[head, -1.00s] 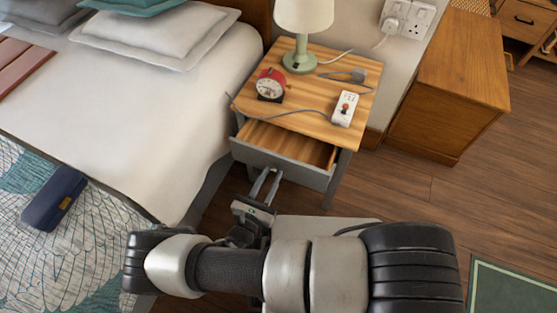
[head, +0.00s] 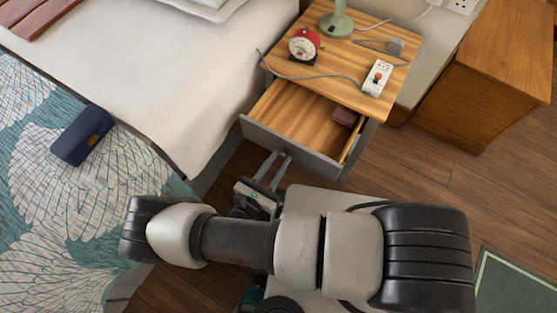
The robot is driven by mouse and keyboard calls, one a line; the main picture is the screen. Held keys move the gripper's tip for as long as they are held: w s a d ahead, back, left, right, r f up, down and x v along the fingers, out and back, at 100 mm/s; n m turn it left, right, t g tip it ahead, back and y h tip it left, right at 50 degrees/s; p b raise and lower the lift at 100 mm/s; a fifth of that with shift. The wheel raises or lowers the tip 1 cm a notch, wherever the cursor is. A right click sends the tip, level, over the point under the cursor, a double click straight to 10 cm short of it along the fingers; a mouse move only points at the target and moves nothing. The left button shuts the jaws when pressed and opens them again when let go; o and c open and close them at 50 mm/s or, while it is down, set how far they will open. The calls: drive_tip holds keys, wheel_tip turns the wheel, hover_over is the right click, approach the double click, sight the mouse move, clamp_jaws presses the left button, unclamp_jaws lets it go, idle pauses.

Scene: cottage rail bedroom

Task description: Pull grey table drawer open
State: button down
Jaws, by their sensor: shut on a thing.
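The grey bedside table with a wooden top (head: 340,62) stands beside the bed. Its drawer (head: 290,152) is pulled well out, with its grey front facing me and its wooden inside showing. A small dark red item (head: 345,118) lies inside at the right. My gripper (head: 276,163) is at the middle of the drawer front, with its two fingers reaching up to it. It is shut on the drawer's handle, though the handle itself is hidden.
On the tabletop are a red alarm clock (head: 304,44), a green lamp base (head: 336,22) and a white power strip (head: 377,78) with a cable. The bed (head: 150,75) is close on the left. A wooden cabinet (head: 480,85) stands right. Wooden floor is clear between.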

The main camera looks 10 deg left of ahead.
drive_tip(key=c, duration=1.4)
unclamp_jaws()
drive_tip(key=shift+c, duration=0.2)
drive_tip(key=v, duration=1.7)
drive_tip(key=shift+s, duration=0.2)
drive_tip(key=shift+a+r, duration=0.1)
